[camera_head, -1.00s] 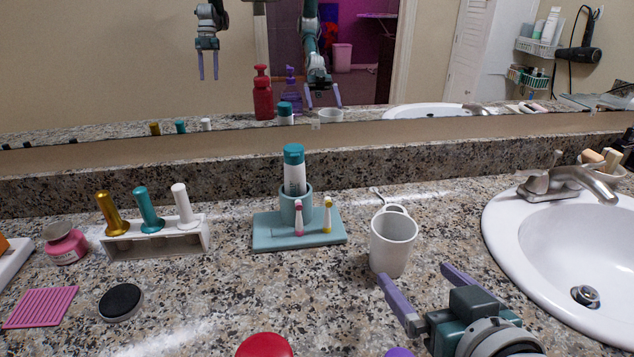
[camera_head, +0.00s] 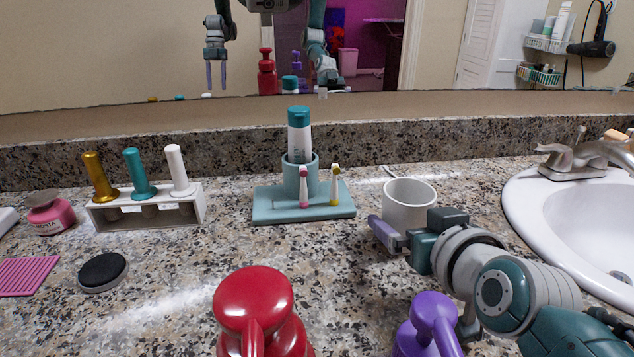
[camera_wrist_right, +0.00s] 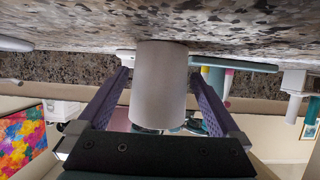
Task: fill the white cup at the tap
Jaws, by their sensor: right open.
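The white cup (camera_head: 408,205) stands upright on the granite counter, right of the teal toothbrush stand. In the right wrist view, which is upside down, the cup (camera_wrist_right: 159,85) sits between the two purple fingers of my right gripper (camera_wrist_right: 160,95). A gap shows on each side of it, so the fingers are open around it. In the head view my right gripper (camera_head: 390,235) is low at the cup's front, and one finger is hidden. The tap (camera_head: 580,158) stands at the far right over the white sink (camera_head: 530,205). My left gripper shows only as a mirror reflection.
A red pump bottle (camera_head: 253,300) and a purple one (camera_head: 432,318) stand close in front. The teal stand (camera_head: 265,208) holds a bottle and two toothbrushes. A white rack (camera_head: 130,215) and a black round lid (camera_head: 102,270) lie left. Counter between cup and sink is clear.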

